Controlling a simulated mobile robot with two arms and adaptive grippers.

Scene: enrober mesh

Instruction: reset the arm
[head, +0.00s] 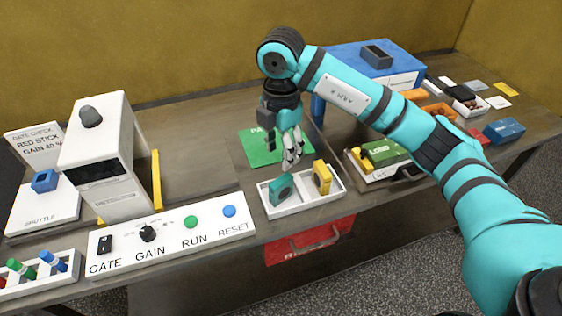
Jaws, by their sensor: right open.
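My right arm, teal with dark joint bands, reaches in from the right and bends down at the wrist over the middle of the bench. My right gripper (291,162) points down, open, with nothing seen between its fingers. It is above or just behind a white tray (334,194), in front of a green mat (256,157). The tray holds a teal block-like piece (281,190) and a yellow one (322,178). My left gripper is not in view.
A white control panel (170,240) with GATE, GAIN, RUN and RESET stands at front left. Behind it is a white machine (100,150). A blue box (360,62) stands behind my arm.

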